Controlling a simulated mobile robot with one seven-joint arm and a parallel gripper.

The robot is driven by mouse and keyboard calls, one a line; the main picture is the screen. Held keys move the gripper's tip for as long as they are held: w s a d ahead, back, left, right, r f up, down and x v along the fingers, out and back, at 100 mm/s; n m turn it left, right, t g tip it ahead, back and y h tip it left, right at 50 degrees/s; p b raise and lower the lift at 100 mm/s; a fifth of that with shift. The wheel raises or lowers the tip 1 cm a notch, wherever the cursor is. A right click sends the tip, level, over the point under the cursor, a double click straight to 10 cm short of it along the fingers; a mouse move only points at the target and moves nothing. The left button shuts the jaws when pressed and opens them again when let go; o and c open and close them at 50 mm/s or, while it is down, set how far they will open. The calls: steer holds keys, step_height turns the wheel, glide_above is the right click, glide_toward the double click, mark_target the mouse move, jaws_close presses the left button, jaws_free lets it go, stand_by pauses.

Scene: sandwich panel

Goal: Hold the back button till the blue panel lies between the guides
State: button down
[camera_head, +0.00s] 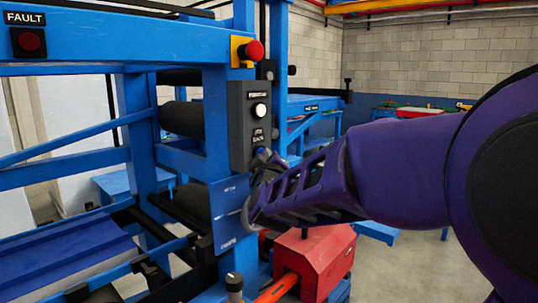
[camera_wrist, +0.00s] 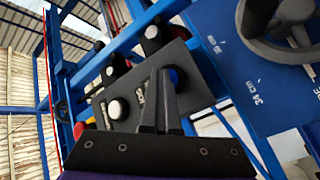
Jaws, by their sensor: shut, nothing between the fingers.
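A dark control box (camera_head: 238,125) is fixed to the blue frame. It has a lit white button (camera_head: 259,110) and, below a label that seems to read "JOG BACK", a lower button mostly hidden by my gripper (camera_head: 263,160). In the wrist view my gripper (camera_wrist: 160,75) is shut and empty, its fingertips over the blue button (camera_wrist: 174,76), which shows just beside them. I cannot tell whether they press it. The blue panel (camera_head: 62,255) lies at the lower left of the head view, cut by the picture edge. A dark rail (camera_head: 125,215) is near its right end; I cannot tell the guides clearly.
A red emergency button (camera_head: 253,50) on a yellow box is above the control box. A blue plate with a handwheel (camera_wrist: 290,30) is close to my gripper. A red housing (camera_head: 312,262) stands below my arm. A dark FAULT lamp (camera_head: 28,40) is at upper left.

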steer(key=shift+s, duration=0.1)
stand_by(0.3)
steer(key=shift+s+d+b, duration=0.4)
steer(key=shift+s+d, duration=0.05)
steer(key=shift+d, duration=0.15)
